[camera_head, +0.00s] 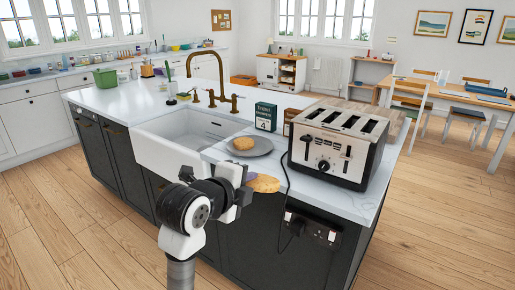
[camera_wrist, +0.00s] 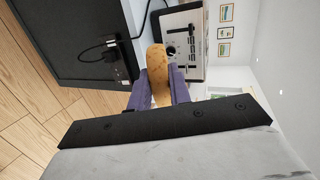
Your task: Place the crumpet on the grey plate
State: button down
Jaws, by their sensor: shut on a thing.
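My gripper (camera_head: 248,182) is shut on a golden-brown crumpet (camera_head: 265,184), held in front of the counter edge. In the wrist view the crumpet (camera_wrist: 155,68) sits edge-on between the two purple fingers of my gripper (camera_wrist: 158,84). The grey plate (camera_head: 264,149) lies on the white worktop, behind and a little left of the held crumpet in the head view. Another round brown crumpet-like piece (camera_head: 243,143) lies on the plate's left part. I cannot make out the plate in the wrist view.
A silver and black toaster (camera_head: 335,145) stands right of the plate, its dark cable hanging over the edge to a socket (camera_head: 314,228). A dark green box (camera_head: 265,116) stands behind the plate. A white sink (camera_head: 185,138) lies left. Clear worktop is narrow around the plate.

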aim_at(256, 149)
jog(key=i, duration=1.5)
